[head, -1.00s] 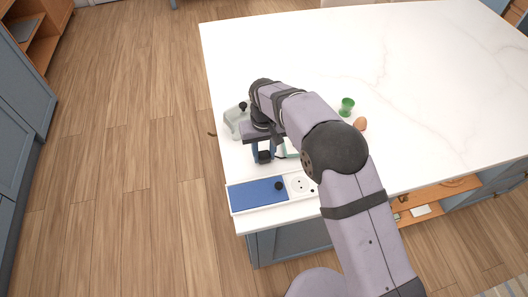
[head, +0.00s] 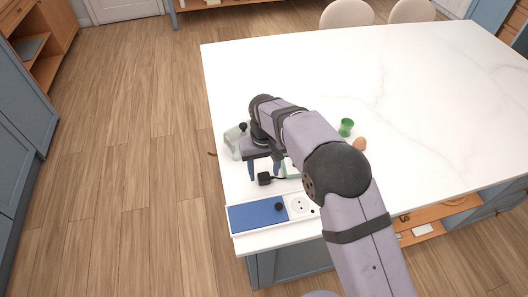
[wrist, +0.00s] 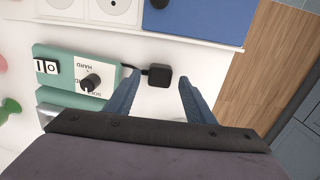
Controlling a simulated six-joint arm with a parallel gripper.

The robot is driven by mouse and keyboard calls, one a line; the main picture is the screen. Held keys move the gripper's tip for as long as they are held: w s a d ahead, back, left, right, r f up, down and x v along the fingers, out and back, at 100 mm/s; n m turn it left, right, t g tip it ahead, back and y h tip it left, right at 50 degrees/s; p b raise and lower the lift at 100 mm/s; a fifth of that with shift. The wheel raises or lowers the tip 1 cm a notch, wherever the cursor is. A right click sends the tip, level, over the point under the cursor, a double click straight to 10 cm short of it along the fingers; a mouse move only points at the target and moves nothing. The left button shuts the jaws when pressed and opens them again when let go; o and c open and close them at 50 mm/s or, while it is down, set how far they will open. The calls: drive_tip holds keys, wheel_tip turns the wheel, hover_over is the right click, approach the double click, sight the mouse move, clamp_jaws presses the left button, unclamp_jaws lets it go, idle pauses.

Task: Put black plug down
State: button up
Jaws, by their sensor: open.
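The black plug (wrist: 159,76) lies on the white counter, with a short dark cord running left from it toward a green device with a dial (wrist: 68,75). In the head view the plug (head: 264,179) sits just below my gripper's fingers. My gripper (wrist: 160,86) is open, with its two blue fingers spread to either side of the plug and apart from it. In the head view my gripper (head: 264,170) is over the counter's left part, and my arm partly hides the green device.
A white panel with a blue pad (head: 255,214) and round sockets (head: 300,205) lies at the counter's near edge. A pale grey-green item (head: 233,143) stands behind my gripper. The far counter (head: 400,80) is clear.

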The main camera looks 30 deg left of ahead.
sight(264, 176)
wheel_tip(264, 176, up, 11)
drive_tip(key=b, duration=0.2)
idle(0.3)
drive_tip(key=w+d+m, duration=0.2)
drive_tip(key=d, duration=1)
drive_tip(key=w+d+m, duration=0.2)
drive_tip(key=d, duration=1)
drive_tip(key=s+d+f+m, duration=0.2)
drive_tip(key=s+d+f, duration=0.1)
drive_tip(key=s+d, duration=0.4)
drive_tip(key=s+d+f+m, duration=0.3)
drive_tip(key=s+d, duration=0.5)
drive_tip(key=d, duration=0.3)
drive_tip(key=shift+s+d+f, duration=0.25)
drive_tip(key=shift+s+d, duration=0.05)
